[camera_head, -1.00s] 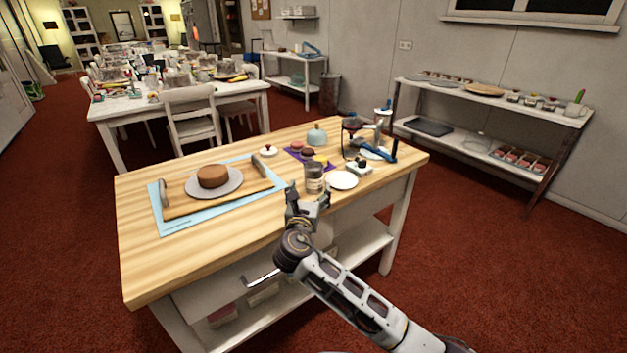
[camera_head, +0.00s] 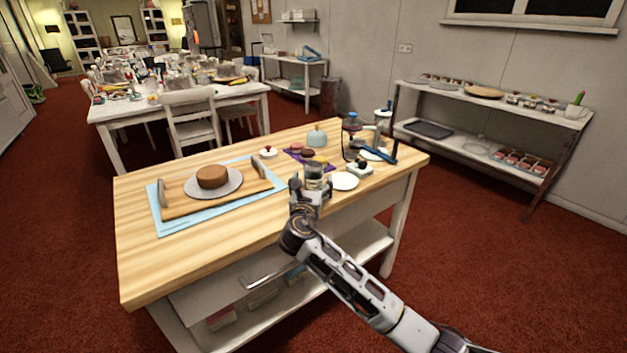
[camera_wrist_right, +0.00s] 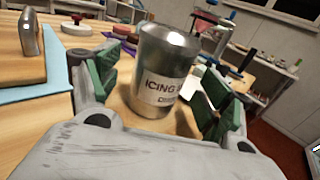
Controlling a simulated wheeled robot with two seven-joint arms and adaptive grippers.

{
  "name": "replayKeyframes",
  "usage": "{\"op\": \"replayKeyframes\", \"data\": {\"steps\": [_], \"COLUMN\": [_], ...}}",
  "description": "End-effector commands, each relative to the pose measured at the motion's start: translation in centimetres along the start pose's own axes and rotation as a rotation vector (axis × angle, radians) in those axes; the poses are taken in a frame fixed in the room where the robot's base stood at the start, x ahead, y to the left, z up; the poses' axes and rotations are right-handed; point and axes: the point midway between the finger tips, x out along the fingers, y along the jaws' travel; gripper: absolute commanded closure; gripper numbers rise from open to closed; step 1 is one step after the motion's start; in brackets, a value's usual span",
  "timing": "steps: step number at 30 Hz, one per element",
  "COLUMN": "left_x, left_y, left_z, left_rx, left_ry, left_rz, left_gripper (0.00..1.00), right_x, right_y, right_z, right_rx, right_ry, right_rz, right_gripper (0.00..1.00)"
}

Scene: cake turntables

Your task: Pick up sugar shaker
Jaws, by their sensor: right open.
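The sugar shaker is a metal can with a white label reading "ICING"; the rest of the label is partly hidden. In the head view the sugar shaker (camera_head: 314,170) stands upright on the wooden table, its lower part hidden behind my right gripper (camera_head: 309,192). In the right wrist view the shaker (camera_wrist_right: 165,66) stands between the green-padded fingers of my right gripper (camera_wrist_right: 160,95). The fingers are open on either side of it, with a gap visible at the left finger; contact on the right cannot be told. My left gripper is not in view.
A white plate (camera_head: 344,181) lies close to the right of the shaker. To the left, a brown cake (camera_head: 212,176) sits on a board over a blue mat (camera_head: 170,226). A purple mat with pastries and a pale blue dome (camera_head: 317,136) are behind. The front left tabletop is clear.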

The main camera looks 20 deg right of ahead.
Motion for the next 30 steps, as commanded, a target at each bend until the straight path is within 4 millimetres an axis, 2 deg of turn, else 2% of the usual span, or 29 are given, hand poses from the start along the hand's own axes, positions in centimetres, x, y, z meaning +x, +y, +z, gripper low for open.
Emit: {"op": "replayKeyframes", "data": {"steps": [3, 9, 24, 30], "left_x": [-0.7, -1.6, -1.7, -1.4], "left_y": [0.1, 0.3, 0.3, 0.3], "left_z": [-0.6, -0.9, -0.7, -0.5], "left_rx": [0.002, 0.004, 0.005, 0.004], "left_ry": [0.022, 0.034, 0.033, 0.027], "left_rz": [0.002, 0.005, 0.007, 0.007], "left_gripper": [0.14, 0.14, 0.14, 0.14], "right_x": [1.5, 2.9, 3.0, 3.0], "right_y": [0.0, 0.0, 0.0, 0.0], "right_z": [-0.1, 0.0, 0.0, 0.0], "right_rx": [0.000, 0.001, 0.001, 0.001], "right_ry": [-0.002, -0.001, -0.001, -0.001], "right_rz": [-0.002, 0.001, 0.000, 0.000], "right_gripper": [0.20, 0.20, 0.20, 0.45]}}
